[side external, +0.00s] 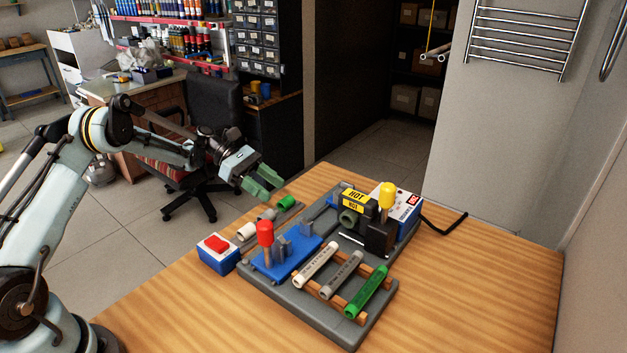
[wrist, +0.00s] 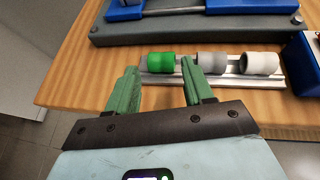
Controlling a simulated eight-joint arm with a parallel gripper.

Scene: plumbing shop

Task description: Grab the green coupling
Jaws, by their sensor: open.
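The green coupling (wrist: 160,62) is a short cylinder lying at the left end of a row on a metal rail (wrist: 225,77) in the wrist view. In the side external view the green coupling (side external: 286,202) is at the far end of the same row. My gripper (side external: 268,180) is above and short of it in the side view. In the wrist view my gripper (wrist: 159,75) has its two green fingers apart, with the coupling beyond and between the fingertips. Nothing is held.
A grey coupling (wrist: 212,63) and a white coupling (wrist: 259,63) sit beside the green one. A grey fixture base (side external: 330,318) holds pipes, a blue clamp and a black heater. A blue box with a red button (side external: 217,244) stands near the row's white end. The right tabletop is clear.

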